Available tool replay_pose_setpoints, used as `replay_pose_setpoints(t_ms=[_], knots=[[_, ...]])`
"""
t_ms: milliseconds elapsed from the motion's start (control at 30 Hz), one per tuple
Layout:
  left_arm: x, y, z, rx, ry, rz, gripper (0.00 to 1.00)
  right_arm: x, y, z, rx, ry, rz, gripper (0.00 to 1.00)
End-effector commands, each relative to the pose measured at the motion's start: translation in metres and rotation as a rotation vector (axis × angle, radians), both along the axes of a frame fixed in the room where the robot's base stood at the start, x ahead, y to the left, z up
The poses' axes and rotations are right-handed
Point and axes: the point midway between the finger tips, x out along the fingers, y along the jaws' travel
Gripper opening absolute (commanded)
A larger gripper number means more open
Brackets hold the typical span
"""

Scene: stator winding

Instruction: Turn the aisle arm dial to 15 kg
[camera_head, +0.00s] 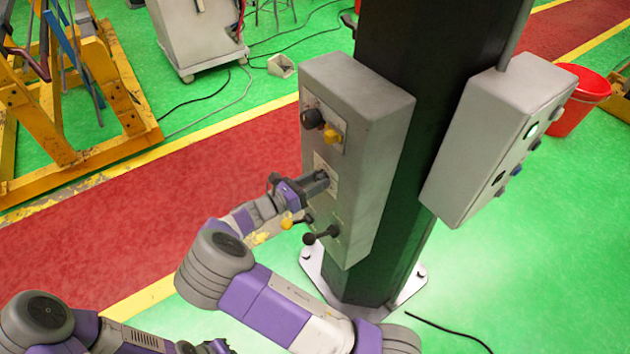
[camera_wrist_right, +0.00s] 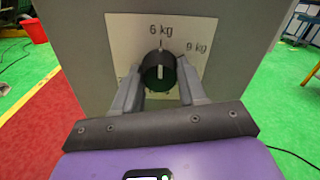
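The aisle arm dial (camera_wrist_right: 160,72) is a dark round knob with a light mark, on a pale plate (camera_wrist_right: 117,32) printed "6 kg" above it and "9 kg" at its upper right. The mark is upright, in line with 6 kg. Other labels are hidden behind the fingers. My right gripper (camera_wrist_right: 160,80) has one finger on each side of the dial, close to its edges; I cannot tell whether they touch it. In the head view my right gripper (camera_head: 318,182) is at the grey box's left face and hides the dial. My left gripper (camera_head: 215,347) is partly cut off at the bottom edge.
The grey control box (camera_head: 380,140) is on a dark column (camera_head: 400,215). It has black and yellow knobs (camera_head: 322,125) above and two levers (camera_head: 322,234) below my right gripper. A second box (camera_head: 500,130) is on the column's right. A red bucket (camera_head: 580,98) stands behind.

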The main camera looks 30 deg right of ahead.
Motion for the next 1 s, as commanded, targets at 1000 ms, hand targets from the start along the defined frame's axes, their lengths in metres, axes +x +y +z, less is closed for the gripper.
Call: replay_pose_setpoints(t_ms=[1000], knots=[[-0.0001, 0.0000, 0.0016, 0.000, 0.000, 0.000, 0.00, 0.0004, 0.0004, -0.0004, 0.039, -0.496, 0.000, 0.11]])
